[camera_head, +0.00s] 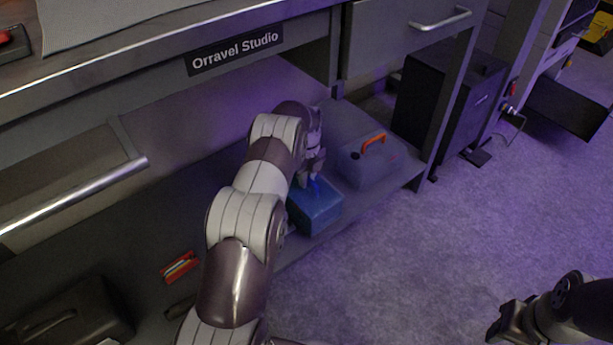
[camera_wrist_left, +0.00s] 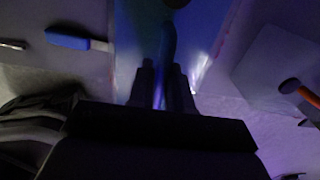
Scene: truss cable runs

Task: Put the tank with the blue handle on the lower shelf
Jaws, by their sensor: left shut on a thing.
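The tank with the blue handle (camera_head: 316,211) is a blue box at the front part of the lower shelf (camera_head: 160,215), under the workbench. I cannot tell whether its base rests on the shelf or hangs just above it. My left gripper (camera_head: 314,178) is above the tank and shut on its blue handle, which is mostly hidden in the head view. In the left wrist view, the handle (camera_wrist_left: 167,45) runs between the fingers of my left gripper (camera_wrist_left: 163,85). My right gripper (camera_head: 503,322) is low at the right, over the floor, apart from the tank; its jaw opening is unclear.
A grey tank with an orange handle (camera_head: 362,163) stands on the shelf just right of the blue tank. A red-orange item (camera_head: 179,267) and a black case (camera_head: 70,318) lie on the left. The bench top and drawer (camera_head: 405,35) overhang the shelf.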

